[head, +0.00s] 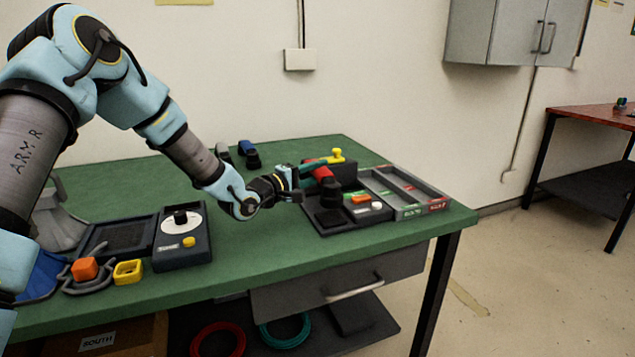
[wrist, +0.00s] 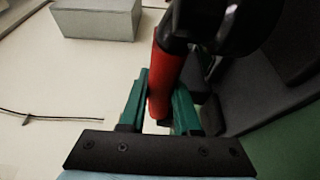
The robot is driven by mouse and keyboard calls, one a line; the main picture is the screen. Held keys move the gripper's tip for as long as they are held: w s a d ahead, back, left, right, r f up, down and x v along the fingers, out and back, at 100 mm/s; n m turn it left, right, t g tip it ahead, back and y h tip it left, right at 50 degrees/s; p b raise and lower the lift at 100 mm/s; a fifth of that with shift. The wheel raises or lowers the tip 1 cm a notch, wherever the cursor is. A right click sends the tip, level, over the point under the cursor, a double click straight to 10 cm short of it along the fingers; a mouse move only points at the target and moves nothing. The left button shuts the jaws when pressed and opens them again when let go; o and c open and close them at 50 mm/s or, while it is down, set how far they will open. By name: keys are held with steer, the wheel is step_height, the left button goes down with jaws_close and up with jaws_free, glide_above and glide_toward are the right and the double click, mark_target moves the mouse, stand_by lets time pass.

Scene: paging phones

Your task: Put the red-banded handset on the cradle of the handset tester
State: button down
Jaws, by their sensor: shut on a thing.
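The red-banded handset (head: 323,173) is in my gripper (head: 305,174), above the dark station at the right part of the green table. In the wrist view, the green fingers (wrist: 160,100) close on both sides of its red grip (wrist: 163,72), and its dark end points away at the top. The station has a dark box (head: 333,174) with a yellow knob (head: 337,156), a dark pad (head: 331,219), an orange button (head: 361,199) and a white button (head: 376,206). I cannot tell whether the handset touches the station, and the handset and gripper hide part of it.
A blue-banded handset (head: 249,154) and a grey one (head: 222,151) stand at the back of the green table (head: 262,237). A dial device (head: 182,243) stands at left, near an orange block (head: 85,269) and a yellow block (head: 128,272). A divided tray (head: 414,207) lies at right.

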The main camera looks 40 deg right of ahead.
mark_target(318, 205)
steer(key=shift+f, duration=1.45)
steer(key=shift+f, duration=0.1)
steer(key=shift+f, duration=0.15)
steer(key=c, duration=0.6)
jaws_free()
steer(key=shift+r, duration=0.3)
steer(key=a+b, duration=0.1)
steer(key=a, duration=1.1)
steer(key=shift+s, duration=0.15)
